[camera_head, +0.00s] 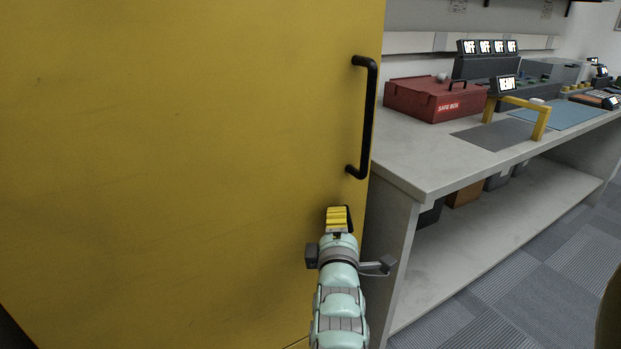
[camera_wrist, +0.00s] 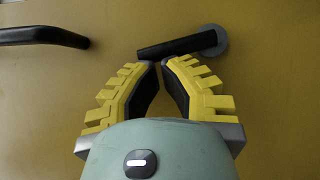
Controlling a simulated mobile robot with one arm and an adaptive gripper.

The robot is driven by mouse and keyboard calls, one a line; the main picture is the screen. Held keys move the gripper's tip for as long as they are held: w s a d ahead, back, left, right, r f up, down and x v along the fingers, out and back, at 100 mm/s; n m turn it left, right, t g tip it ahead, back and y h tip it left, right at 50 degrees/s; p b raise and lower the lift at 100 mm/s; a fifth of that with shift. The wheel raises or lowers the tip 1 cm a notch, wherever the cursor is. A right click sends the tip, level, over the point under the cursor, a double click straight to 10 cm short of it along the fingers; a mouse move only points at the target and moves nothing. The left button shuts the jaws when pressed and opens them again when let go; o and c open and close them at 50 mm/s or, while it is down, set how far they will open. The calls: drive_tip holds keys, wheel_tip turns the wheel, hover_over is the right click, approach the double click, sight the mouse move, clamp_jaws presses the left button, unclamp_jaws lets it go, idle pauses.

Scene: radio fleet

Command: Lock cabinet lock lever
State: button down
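The cabinet lock lever (camera_wrist: 178,46) is a short black bar on a round grey base (camera_wrist: 214,42), set on the yellow cabinet door. In the wrist view it lies nearly level, tilted slightly, with the base at its right end. My gripper (camera_wrist: 161,63) has its yellow fingers' tips almost together, with a narrow gap, just below the lever's bar. I cannot tell whether the tips touch it. Nothing shows between the fingers. In the head view my gripper (camera_head: 338,210) is at the door's right edge, below the handle, and hides most of the lever.
The yellow cabinet door (camera_head: 180,150) fills the left. Its black handle (camera_head: 369,117) stands out above my gripper and also shows in the wrist view (camera_wrist: 45,36). A grey workbench (camera_head: 430,165) with a red safe box (camera_head: 435,98) stands close on the right.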

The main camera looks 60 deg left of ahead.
drive_tip(key=shift+w+r+m+p, duration=0.35)
drive_tip(key=shift+w+p, duration=0.1)
drive_tip(key=shift+p, duration=0.4)
drive_tip(key=shift+w, duration=0.1)
drive_tip(key=shift+d+r+p, duration=0.1)
drive_tip(key=shift+p, duration=0.25)
